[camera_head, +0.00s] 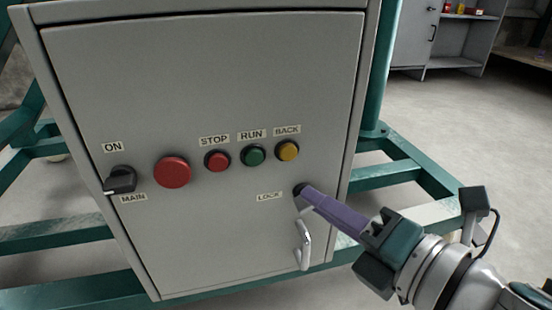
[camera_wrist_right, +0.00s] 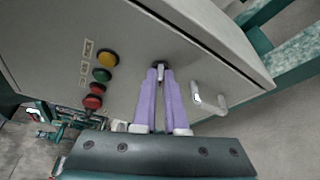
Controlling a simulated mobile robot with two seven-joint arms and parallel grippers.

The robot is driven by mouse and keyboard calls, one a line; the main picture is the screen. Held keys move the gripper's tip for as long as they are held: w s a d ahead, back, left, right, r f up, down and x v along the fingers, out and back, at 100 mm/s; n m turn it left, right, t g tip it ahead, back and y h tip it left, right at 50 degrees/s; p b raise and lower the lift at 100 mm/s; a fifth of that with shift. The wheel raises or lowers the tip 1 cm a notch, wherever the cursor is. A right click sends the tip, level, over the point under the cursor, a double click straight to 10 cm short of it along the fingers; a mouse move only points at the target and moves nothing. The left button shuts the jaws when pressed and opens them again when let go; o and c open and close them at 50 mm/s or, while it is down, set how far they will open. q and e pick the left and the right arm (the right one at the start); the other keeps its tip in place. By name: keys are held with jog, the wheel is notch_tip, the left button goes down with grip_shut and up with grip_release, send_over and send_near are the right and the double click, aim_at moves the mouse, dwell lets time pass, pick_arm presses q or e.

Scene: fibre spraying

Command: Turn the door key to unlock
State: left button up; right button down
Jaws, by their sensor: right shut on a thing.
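The grey cabinet door (camera_head: 190,75) is closed and has a lock at its lower right, beside the LOCK label (camera_head: 269,196). My right gripper (camera_head: 306,192) reaches in from the right, with its purple fingers at the lock. In the right wrist view, the fingertips (camera_wrist_right: 160,72) close together around a small metal key (camera_wrist_right: 160,68) at the lock. The fingers mostly hide the key, and I cannot tell how far it is turned. The door handle (camera_head: 304,245) is just below the fingers. My left gripper is not in view.
On the door are a black MAIN switch (camera_head: 120,180), a large red button (camera_head: 172,171), and smaller red (camera_head: 217,160), green (camera_head: 253,155) and yellow (camera_head: 287,151) buttons. A green frame (camera_head: 400,165) surrounds the cabinet. Open floor (camera_head: 470,120) lies to the right.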

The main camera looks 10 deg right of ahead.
jog(key=shift+f+m+b, duration=0.15)
jog(key=shift+m+b, duration=0.15)
jog(key=shift+m, duration=0.1)
dwell(0.4)
jog(key=c, duration=1)
grip_release()
jog(key=shift+o, duration=0.2)
jog(key=p+v, duration=0.4)
jog(key=v, duration=0.6)
jog(key=shift+d+f, duration=0.15)
jog(key=shift+f, duration=0.05)
